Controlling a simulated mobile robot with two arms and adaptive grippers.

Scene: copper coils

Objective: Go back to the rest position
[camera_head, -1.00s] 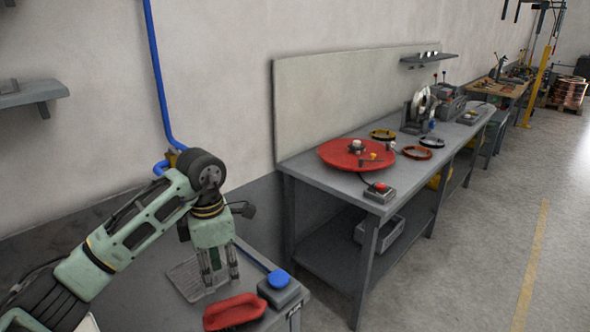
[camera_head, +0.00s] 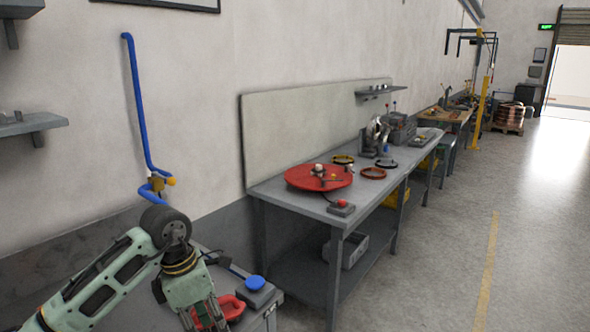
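My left arm comes in from the lower left, and its green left gripper (camera_head: 207,318) points down at the bottom edge of the view. Its fingers look apart with nothing seen between them, but the tips are cut off by the edge. A red oval ring-like piece (camera_head: 232,307) lies on the near bench, just right of and partly behind the gripper. A box with a blue button (camera_head: 255,283) sits right of it. My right gripper is not in view.
A grey workbench (camera_head: 300,208) stands ahead, with a red disc (camera_head: 318,178), a red-button box (camera_head: 341,208), and several coil rings. A blue pipe (camera_head: 137,100) runs down the wall. The floor (camera_head: 440,240) on the right is clear.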

